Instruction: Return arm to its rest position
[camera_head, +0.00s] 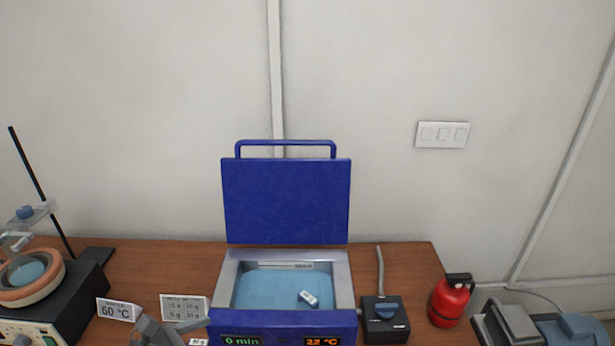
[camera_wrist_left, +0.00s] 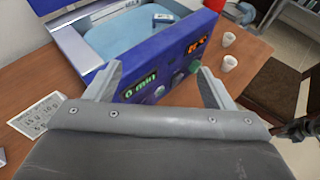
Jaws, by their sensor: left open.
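My right gripper is not seen.
A hot plate (camera_head: 70,305) with a stand is at the left. Label cards (camera_head: 118,309) stand beside it. A black control box (camera_head: 385,322) sits right of the furnace. A red extinguisher (camera_head: 450,301) is farther right. Two white cups (camera_wrist_left: 229,63) show in the wrist view.

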